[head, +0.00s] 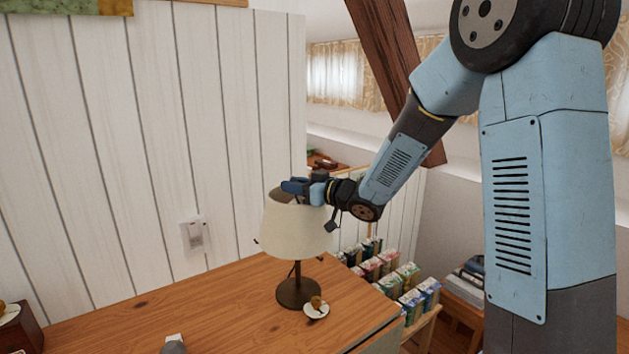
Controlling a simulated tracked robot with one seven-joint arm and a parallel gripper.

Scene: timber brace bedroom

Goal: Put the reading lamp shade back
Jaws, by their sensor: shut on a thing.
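The cream lamp shade (293,232) is in the middle of the head view, upright or nearly so, over the dark lamp base (299,291) on the wooden table. A short piece of dark stem shows between the shade and the base. I cannot tell whether the shade rests on the lamp's fitting, as the shade hides it. My gripper (298,188) is at the shade's open top, coming in from the right, and is shut on the shade. Its fingertips are partly hidden by the shade's rim.
A small white dish (316,311) with a brownish thing lies beside the lamp base. A shelf with several cartons (409,274) stands behind right. A slanted timber brace (388,50) rises behind my arm.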

